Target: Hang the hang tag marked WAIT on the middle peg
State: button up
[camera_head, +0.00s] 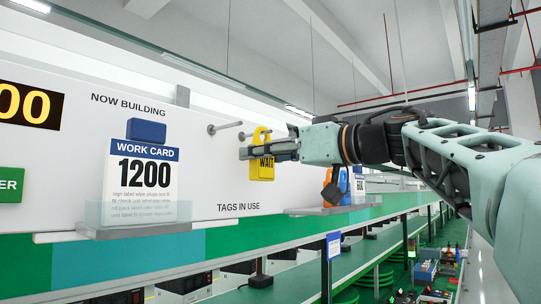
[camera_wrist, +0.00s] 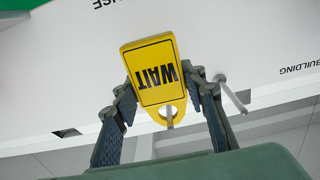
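The yellow hang tag marked WAIT (camera_head: 263,171) is upright in front of the white board in the head view. In the wrist view the hang tag (camera_wrist: 152,73) shows upside down, with its hole toward the bottom. My gripper (camera_head: 250,151) reaches in from the right, and in the wrist view its fingertips (camera_wrist: 160,83) are against the tag's two side edges. A peg (camera_wrist: 169,117) shows through or behind the hole; I cannot tell whether it passes through. Another peg (camera_head: 224,126) is bare to the left and also shows in the wrist view (camera_wrist: 234,97). No third peg is clearly visible.
A work card reading 1200 (camera_head: 146,174) stands in a clear holder (camera_head: 110,215) left of the pegs. The board between card and pegs is clear.

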jog(key=o, duration=0.4)
jog(key=shift+o, duration=0.2)
jog(key=shift+r, duration=0.1)
jog(key=shift+r, duration=4.85)
